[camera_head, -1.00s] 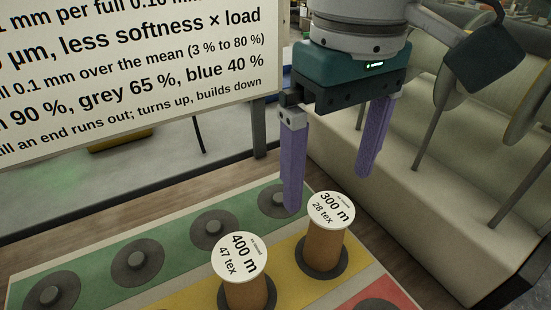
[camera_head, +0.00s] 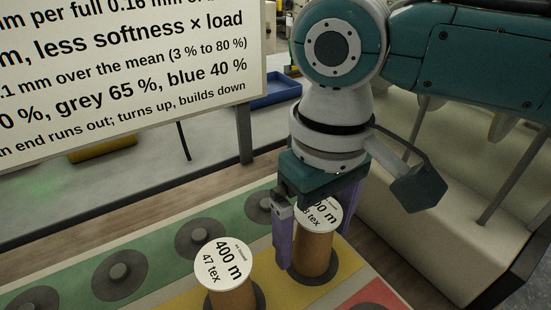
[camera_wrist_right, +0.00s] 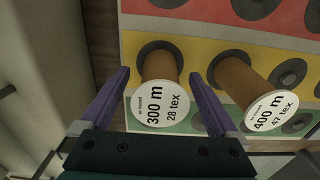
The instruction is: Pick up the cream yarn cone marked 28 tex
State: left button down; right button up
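The yarn cone marked 28 tex (camera_head: 315,256) stands upright on a dark round holder in the yellow strip. Its body looks tan-brown, and its white top reads 300 m, 28 tex; my gripper partly covers this label in the head view. In the right wrist view, the cone (camera_wrist_right: 159,68) lies between the open fingers of the gripper (camera_wrist_right: 157,76), with gaps showing on both sides. My left gripper is out of view.
A similar cone marked 400 m, 47 tex (camera_head: 232,296) stands close to the left. The green strip (camera_head: 160,247) holds several empty dark holders. A large printed board (camera_head: 120,70) stands behind, and pale loom machinery (camera_head: 400,240) is at the right.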

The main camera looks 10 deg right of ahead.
jog(key=c, duration=1.4)
jog(key=shift+r, duration=0.1)
